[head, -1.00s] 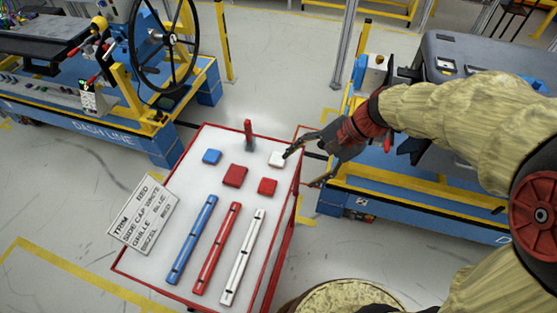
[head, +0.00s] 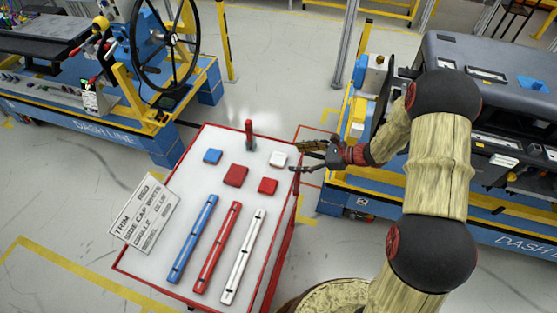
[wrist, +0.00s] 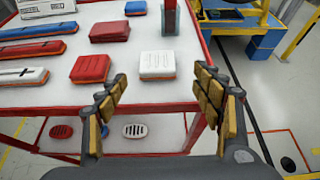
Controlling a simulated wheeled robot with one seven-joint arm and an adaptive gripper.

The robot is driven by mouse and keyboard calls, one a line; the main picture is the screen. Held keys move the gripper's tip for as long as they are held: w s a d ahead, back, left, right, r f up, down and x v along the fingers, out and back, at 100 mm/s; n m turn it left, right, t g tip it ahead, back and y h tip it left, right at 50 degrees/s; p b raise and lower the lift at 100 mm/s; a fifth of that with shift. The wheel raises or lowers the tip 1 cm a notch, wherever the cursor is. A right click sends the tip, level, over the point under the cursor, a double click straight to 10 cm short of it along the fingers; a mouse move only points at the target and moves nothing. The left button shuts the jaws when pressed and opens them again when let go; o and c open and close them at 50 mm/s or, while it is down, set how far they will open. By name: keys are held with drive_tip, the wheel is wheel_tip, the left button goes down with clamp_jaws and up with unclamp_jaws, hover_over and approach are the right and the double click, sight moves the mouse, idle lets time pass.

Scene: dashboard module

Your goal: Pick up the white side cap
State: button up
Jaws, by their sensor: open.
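The white side cap (head: 278,159) is a small white block near the far right corner of the red-edged table. It also shows in the wrist view (wrist: 157,63), where it lies flat just beyond my fingertips, with an orange-red lower edge. My gripper (head: 296,157) is beside the cap on its right, pointing left, fingers apart. In the wrist view my gripper (wrist: 162,80) is open and empty, with the cap ahead between the line of its two fingers. The fingers do not appear to touch it.
A blue block (head: 212,156) and two red blocks (head: 235,176) (head: 268,186) lie nearby. An upright red-topped post (head: 249,135) stands behind the cap. Blue, red and white strips (head: 243,257) lie in front. A text sign (head: 144,214) is at the left. Slotted parts (wrist: 134,130) sit on a lower shelf.

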sight(280, 158)
drive_tip(key=x, duration=0.4)
drive_tip(key=b+x, duration=0.1)
drive_tip(key=x, duration=0.1)
drive_tip(key=shift+a+r, duration=0.25)
drive_tip(key=shift+a, duration=0.2)
drive_tip(key=shift+c, duration=0.7)
